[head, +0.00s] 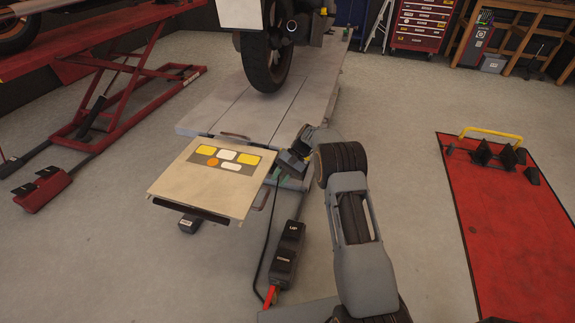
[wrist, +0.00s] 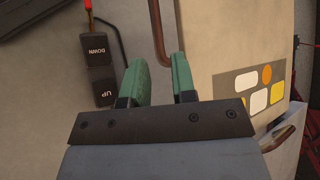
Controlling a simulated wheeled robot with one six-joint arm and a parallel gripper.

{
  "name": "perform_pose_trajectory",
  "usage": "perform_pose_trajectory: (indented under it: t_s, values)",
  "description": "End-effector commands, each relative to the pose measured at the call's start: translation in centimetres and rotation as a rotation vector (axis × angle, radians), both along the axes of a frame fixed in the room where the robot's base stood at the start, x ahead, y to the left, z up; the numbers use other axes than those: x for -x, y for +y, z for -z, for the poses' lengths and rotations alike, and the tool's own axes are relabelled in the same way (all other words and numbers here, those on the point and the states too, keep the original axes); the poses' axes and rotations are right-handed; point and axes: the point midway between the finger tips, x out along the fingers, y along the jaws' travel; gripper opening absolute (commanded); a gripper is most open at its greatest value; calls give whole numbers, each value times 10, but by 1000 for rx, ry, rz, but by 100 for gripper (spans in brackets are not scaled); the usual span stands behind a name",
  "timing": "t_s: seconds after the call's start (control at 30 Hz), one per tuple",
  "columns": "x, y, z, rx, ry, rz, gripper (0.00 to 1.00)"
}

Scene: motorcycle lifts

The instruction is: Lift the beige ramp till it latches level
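The beige ramp (head: 178,178) with yellow, white and orange labels is at the near end of the grey lift deck (head: 215,107). In the wrist view the ramp (wrist: 225,30) fills the upper right. A brown bar handle (wrist: 157,28) runs along its side edge. My gripper (head: 284,174) is at the ramp's right side. In the wrist view its green fingers (wrist: 163,65) are apart, with the handle's end between or just beyond them. Contact cannot be told.
A black UP/DOWN pedal control (head: 287,250) lies on the floor right of the ramp, with a cable. A motorcycle wheel (head: 265,55) stands on the deck. A red lift (head: 120,90) is at left, a red platform (head: 500,220) at right.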

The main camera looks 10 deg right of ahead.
Motion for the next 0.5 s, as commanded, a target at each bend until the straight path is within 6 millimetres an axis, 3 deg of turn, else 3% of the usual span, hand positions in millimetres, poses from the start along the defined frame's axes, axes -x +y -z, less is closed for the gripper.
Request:
perform_pose_trajectory:
  t_s: [0.2, 0.5]
  values:
    - [-14, -24, -24, 0, -1, 1, 25]
    - [-22, -37, -36, 0, 1, -1, 25]
